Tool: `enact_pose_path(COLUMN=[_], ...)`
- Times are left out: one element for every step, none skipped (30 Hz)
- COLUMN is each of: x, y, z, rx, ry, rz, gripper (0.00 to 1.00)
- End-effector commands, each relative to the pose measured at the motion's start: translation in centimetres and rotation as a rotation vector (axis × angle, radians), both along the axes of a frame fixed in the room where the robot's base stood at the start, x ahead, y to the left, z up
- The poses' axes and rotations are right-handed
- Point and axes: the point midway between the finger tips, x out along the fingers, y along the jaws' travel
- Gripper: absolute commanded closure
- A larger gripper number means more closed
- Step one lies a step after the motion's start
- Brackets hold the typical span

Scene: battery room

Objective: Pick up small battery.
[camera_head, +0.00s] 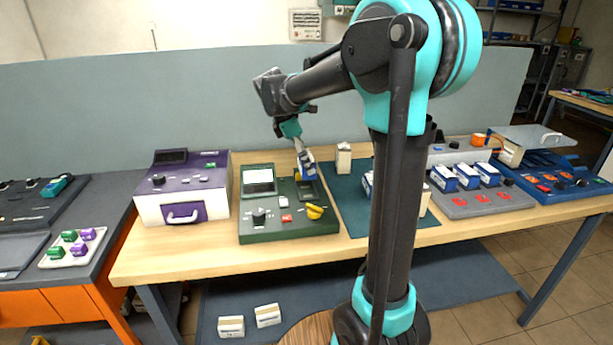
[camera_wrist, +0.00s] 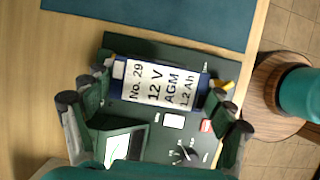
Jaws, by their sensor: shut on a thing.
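The small battery (camera_wrist: 160,85) is a dark blue block with a white label reading No. 29, 12 V, AGM, 1.2 Ah. My gripper (camera_wrist: 161,84) is shut on it, with the fingers at its two ends in the wrist view. In the head view the battery (camera_head: 308,170) hangs below my gripper (camera_head: 301,157), tilted, over the back right part of the dark green tester (camera_head: 262,229). I cannot tell whether it touches the tester. The tester has a screen, a black knob, a red button and yellow clips.
A purple and white device (camera_head: 155,210) stands left of the tester. A teal mat (camera_head: 340,198) with a white box (camera_head: 343,158) lies to the right. A grey tray (camera_head: 460,208) with several blue and white batteries is farther right. The front wooden table edge is clear.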

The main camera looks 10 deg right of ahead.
Motion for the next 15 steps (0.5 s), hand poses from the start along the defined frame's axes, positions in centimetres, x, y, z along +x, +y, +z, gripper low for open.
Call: enact_pose_path(x=[0.0,0.0,0.0,-0.1,0.0,0.0,0.0,0.0,0.0,0.0,0.0,0.0,0.0,0.0,0.0], y=[0.0,0.0,0.0,0.0,0.0,0.0,0.0,0.0,0.0,0.0,0.0,0.0,0.0,0.0,0.0], z=[1.5,2.4,3.5,4.2,5.0,6.0,6.7,7.4,8.2,8.8,9.3,10.0,10.4,10.8,11.2], rx=[0.0,0.0,0.0,0.0,0.0,0.0,0.0,0.0,0.0,0.0,0.0,0.0,0.0,0.0,0.0], ry=[0.0,0.0,0.0,0.0,0.0,0.0,0.0,0.0,0.0,0.0,0.0,0.0,0.0,0.0,0.0], rz=[0.0,0.0,0.0,0.0,0.0,0.0,0.0,0.0,0.0,0.0,0.0,0.0,0.0,0.0,0.0], gripper=[0.75,0.75,0.75,0.75,0.75,0.75,0.75,0.75,0.75,0.75,0.75,0.75,0.75,0.75,0.75])
